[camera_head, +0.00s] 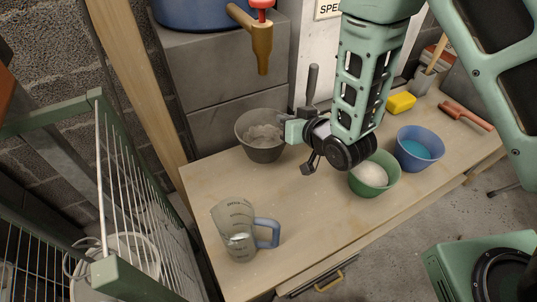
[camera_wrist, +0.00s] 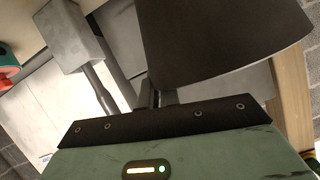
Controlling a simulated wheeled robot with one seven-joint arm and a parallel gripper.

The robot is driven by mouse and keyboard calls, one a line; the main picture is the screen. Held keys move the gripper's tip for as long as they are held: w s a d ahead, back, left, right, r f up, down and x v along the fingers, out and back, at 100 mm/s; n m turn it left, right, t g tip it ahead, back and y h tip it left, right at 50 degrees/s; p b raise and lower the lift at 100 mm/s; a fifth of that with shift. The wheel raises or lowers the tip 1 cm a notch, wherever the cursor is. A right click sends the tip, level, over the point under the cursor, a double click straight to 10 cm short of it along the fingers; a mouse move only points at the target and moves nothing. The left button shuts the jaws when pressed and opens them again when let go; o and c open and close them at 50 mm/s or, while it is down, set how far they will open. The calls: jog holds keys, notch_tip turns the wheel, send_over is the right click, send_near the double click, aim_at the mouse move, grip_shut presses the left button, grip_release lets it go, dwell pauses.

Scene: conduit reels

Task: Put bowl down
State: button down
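A dark grey bowl (camera_head: 263,150) with grey powdery contents is at the back left of the wooden workbench (camera_head: 310,220). My gripper (camera_head: 288,131) is at the bowl's right rim and appears shut on it. In the wrist view the bowl's smooth dark outer wall (camera_wrist: 220,40) fills the upper right, right at my gripper (camera_wrist: 152,92). The fingertips are mostly hidden there. The bowl looks about upright. I cannot tell whether its base touches the bench.
A clear measuring jug (camera_head: 236,235) stands at the front left. A green bowl (camera_head: 375,187) and a blue bowl (camera_head: 419,149) stand right of my gripper. The bench's middle is clear.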

aim_at(263, 140)
notch_tip(263, 140, down, 8)
jog(key=shift+f+b, duration=0.15)
jog(key=shift+b, duration=0.15)
jog(key=shift+f, duration=0.2)
jog(key=c, duration=1.6)
grip_release()
jog(key=shift+r, duration=0.1)
